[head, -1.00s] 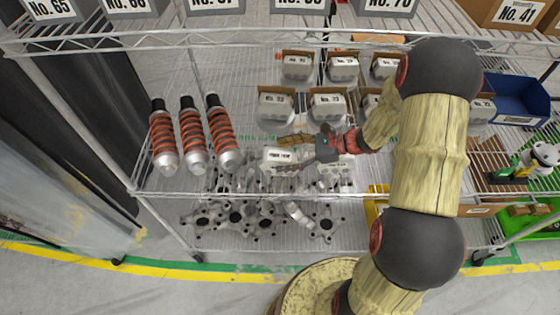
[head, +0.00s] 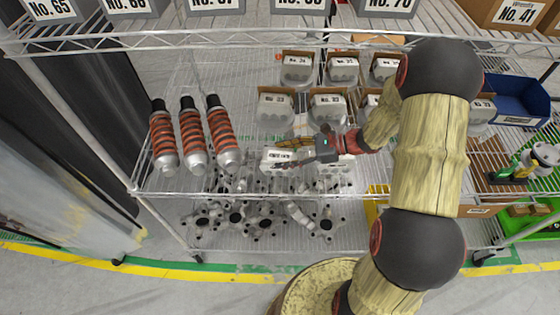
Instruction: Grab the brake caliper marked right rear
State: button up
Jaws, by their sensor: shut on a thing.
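A pale grey brake caliper with a white label (head: 279,156) is at the front of the middle shelf. The print on its label is too small to read surely. My gripper (head: 290,151) reaches in from the right, one finger behind the caliper and one across its front; it is shut on this caliper. A second pale caliper (head: 336,172) is just right of it, partly hidden by my gripper. I cannot tell whether the held caliper still touches the shelf.
Small boxes with grey numbered parts (head: 328,106) stand in rows behind. Grey hub parts (head: 265,218) lie on the shelf below. A wire rail (head: 250,194) runs along the front, and a blue bin (head: 516,98) is at right.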

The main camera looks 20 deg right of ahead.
grip_shut()
jog(key=shift+w+r, duration=0.1)
jog(key=shift+r, duration=0.05)
